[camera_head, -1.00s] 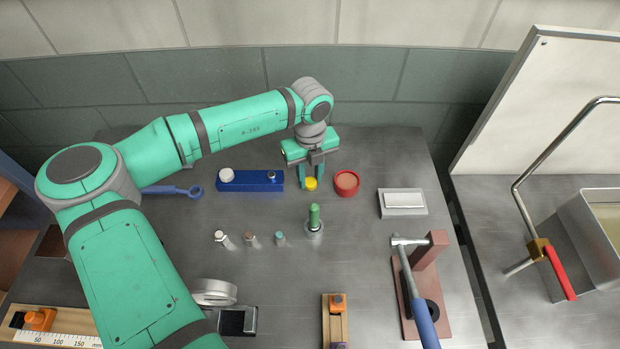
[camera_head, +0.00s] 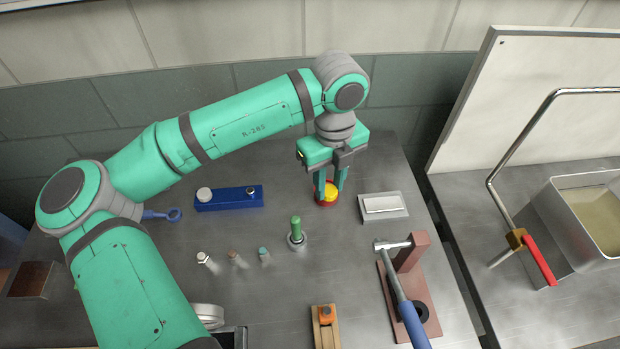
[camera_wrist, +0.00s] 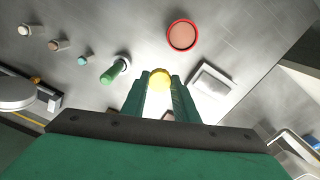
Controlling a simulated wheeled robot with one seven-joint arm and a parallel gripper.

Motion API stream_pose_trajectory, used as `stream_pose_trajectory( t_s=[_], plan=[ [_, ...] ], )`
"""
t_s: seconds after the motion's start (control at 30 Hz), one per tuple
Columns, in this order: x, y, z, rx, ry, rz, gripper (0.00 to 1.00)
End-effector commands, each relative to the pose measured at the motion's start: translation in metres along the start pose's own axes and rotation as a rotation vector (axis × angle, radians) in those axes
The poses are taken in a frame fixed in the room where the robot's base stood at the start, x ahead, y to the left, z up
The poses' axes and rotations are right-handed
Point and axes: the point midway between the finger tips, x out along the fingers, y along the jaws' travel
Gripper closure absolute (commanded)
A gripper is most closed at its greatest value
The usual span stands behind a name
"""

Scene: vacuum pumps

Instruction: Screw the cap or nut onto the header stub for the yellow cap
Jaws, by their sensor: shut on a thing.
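My gripper (camera_head: 331,189) is shut on the yellow cap (camera_head: 331,191), which also shows between the fingertips in the wrist view (camera_wrist: 160,78). In the head view the cap overlaps the red round dish (camera_head: 325,204); the wrist view shows the dish (camera_wrist: 183,36) apart from the cap. A blue block (camera_head: 228,199) lies to the left, with a white round piece (camera_head: 204,194) on its left end and a small metal stub (camera_head: 251,191) on its right end. I cannot tell for sure which stub belongs to the yellow cap.
A green-topped post (camera_head: 296,230) stands in front of the gripper. Several small capped pegs (camera_head: 235,259) stand left of it. A metal block (camera_head: 383,206) lies to the right. Bare table lies between these things.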

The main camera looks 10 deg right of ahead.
Motion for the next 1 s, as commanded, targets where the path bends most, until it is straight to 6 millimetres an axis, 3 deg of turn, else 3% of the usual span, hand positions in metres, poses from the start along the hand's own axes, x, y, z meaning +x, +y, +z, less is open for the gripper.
stream_pose_trajectory(
  t_s=[0.27, 0.8, 1.0],
  plan=[
    [-0.018, -0.007, -0.015, 0.0, 0.0, -0.001, 0.94],
    [-0.062, -0.007, -0.015, 0.0, 0.0, -0.001, 0.94],
    [-0.067, -0.006, -0.015, -0.001, 0.001, -0.001, 0.94]
  ],
)
